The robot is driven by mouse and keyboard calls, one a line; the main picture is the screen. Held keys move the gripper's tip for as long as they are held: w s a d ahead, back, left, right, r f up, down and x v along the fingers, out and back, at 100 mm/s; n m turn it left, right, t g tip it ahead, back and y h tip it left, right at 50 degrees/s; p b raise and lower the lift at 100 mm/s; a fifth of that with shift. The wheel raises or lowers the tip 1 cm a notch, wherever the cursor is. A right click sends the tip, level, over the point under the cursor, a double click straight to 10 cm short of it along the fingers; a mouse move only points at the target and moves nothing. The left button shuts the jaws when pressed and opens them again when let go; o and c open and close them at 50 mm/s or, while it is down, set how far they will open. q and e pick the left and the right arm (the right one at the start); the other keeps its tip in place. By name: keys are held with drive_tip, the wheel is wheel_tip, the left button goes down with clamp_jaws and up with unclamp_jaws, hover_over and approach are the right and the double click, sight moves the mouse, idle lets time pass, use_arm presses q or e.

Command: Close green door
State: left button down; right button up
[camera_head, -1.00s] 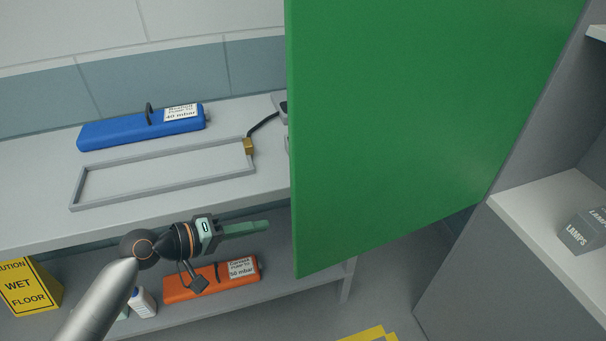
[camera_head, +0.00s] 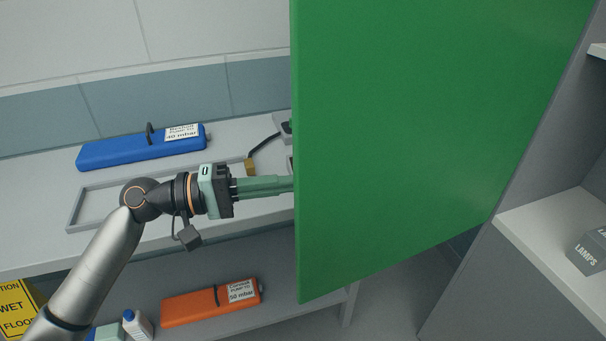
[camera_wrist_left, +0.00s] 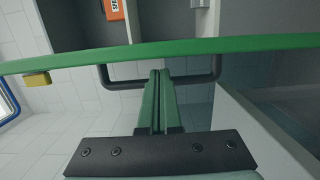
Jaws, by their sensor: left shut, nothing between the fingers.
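The green door (camera_head: 430,130) stands open as a large panel in the middle and right of the head view, in front of the shelf. In the left wrist view the door (camera_wrist_left: 230,45) shows nearly edge-on as a green band, with a dark bar handle (camera_wrist_left: 120,84) on it. My left gripper (camera_head: 292,184) is shut and empty, its fingertips at the door's left edge, the tips partly hidden behind it. In the left wrist view the shut fingers (camera_wrist_left: 160,75) point at the handle and door; I cannot tell whether they touch. My right gripper is not in view.
A blue case (camera_head: 140,150) and a grey frame (camera_head: 90,205) lie on the upper shelf. An orange case (camera_head: 210,302), a white bottle (camera_head: 138,325) and a yellow wet-floor sign (camera_head: 18,305) are lower. A grey cabinet (camera_head: 540,235) with a lamps box (camera_head: 590,250) stands right.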

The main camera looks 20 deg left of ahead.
sight(304, 183)
use_arm(q)
drive_tip(key=shift+p+x, duration=0.3)
drive_tip(key=shift+x, duration=1.3)
drive_tip(key=shift+s, duration=0.1)
